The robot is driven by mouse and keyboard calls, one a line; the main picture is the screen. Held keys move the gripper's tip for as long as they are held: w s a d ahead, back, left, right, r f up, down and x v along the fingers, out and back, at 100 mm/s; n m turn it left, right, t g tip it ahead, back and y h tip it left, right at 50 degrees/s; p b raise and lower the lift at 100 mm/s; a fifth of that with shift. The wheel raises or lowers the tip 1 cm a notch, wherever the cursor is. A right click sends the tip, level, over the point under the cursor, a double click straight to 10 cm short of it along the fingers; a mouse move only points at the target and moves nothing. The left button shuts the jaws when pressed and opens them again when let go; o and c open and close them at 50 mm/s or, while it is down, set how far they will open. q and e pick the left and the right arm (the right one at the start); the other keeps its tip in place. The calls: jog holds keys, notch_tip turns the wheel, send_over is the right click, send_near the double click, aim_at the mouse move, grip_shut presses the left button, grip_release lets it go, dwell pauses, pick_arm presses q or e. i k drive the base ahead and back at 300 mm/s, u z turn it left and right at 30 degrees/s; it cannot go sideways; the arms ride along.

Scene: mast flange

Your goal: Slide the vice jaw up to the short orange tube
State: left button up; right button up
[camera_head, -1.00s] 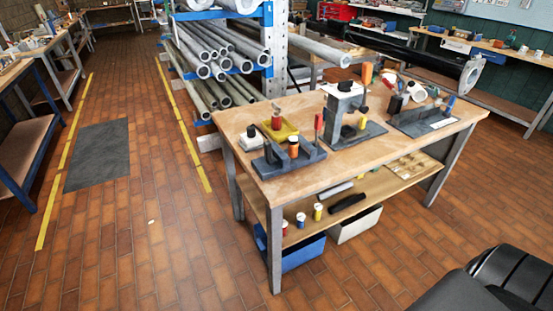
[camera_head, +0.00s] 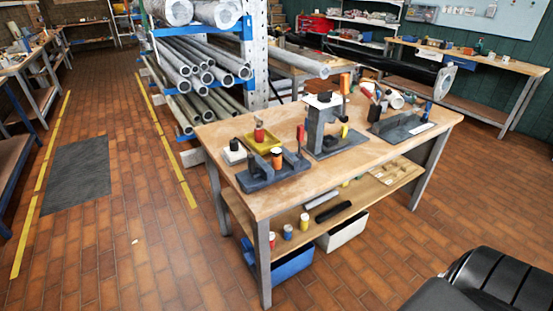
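The short orange tube (camera_head: 277,159) stands upright in the dark grey vice (camera_head: 262,181) at the left end of the workbench. A raised vice part (camera_head: 295,163) shows to the right of the tube, and a red upright handle (camera_head: 300,136) stands there. Whether the jaw touches the tube is too small to tell. Neither of my grippers is in view.
The wooden workbench (camera_head: 350,150) also carries a yellow tray (camera_head: 262,143) with a red object, a grey press (camera_head: 322,125) and a dark fixture (camera_head: 400,128). A pipe rack (camera_head: 205,70) stands behind. A black padded seat (camera_head: 490,280) is at lower right.

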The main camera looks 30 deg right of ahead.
aim_at(257, 164)
jog(key=k, duration=0.5)
jog(key=z, duration=0.95)
jog(key=i, duration=0.75)
jog(key=u, duration=1.5)
